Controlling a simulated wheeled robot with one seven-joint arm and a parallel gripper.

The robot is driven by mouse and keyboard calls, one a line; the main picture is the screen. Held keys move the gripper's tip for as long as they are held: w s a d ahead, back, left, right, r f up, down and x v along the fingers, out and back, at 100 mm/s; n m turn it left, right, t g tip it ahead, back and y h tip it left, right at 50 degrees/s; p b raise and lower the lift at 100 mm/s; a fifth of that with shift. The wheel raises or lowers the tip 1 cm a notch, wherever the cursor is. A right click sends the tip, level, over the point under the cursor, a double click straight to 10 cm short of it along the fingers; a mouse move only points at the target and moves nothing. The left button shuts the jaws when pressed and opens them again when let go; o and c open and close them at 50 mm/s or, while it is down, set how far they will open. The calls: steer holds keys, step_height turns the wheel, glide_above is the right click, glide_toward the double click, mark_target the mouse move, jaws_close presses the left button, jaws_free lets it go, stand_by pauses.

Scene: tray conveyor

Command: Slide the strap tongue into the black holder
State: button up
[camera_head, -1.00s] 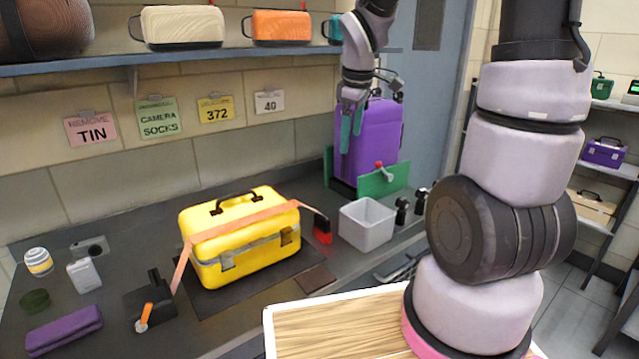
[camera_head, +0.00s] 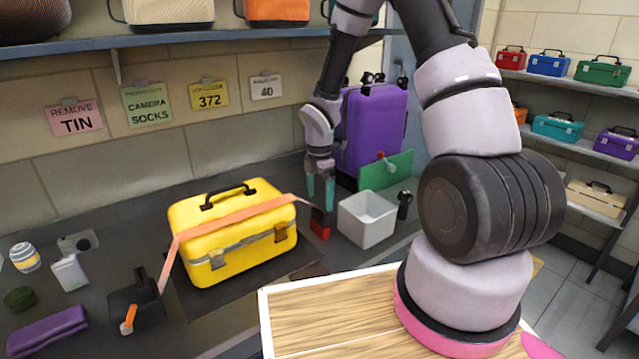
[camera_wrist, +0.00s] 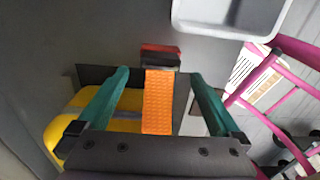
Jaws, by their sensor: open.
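An orange strap (camera_head: 235,218) runs over a yellow case (camera_head: 245,240). Its left end goes down to a black block with an orange lever (camera_head: 135,305). Its right end hangs by a small red block (camera_head: 320,228) with a dark part. My gripper (camera_head: 320,205) points down over that end, its teal fingers apart. In the wrist view the strap (camera_wrist: 158,105) lies between the open fingers (camera_wrist: 160,73), touching neither visibly. A dark piece (camera_wrist: 160,61) and the red block (camera_wrist: 160,48) show beyond its end. I cannot tell tongue from holder there.
A grey-white bin (camera_head: 367,220) stands just right of the red block. A green panel (camera_head: 388,171) and purple suitcase (camera_head: 370,130) stand behind. A wooden-topped surface (camera_head: 330,312) lies in front. A shelf (camera_head: 200,42) runs above the counter.

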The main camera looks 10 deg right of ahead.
mark_target(320, 211)
step_height(320, 211, down, 6)
stand_by(0.4)
steer(key=c, duration=1.3)
steer(key=shift+r, duration=2.65)
steer(key=shift+r, duration=0.1)
steer(key=shift+r, duration=1.9)
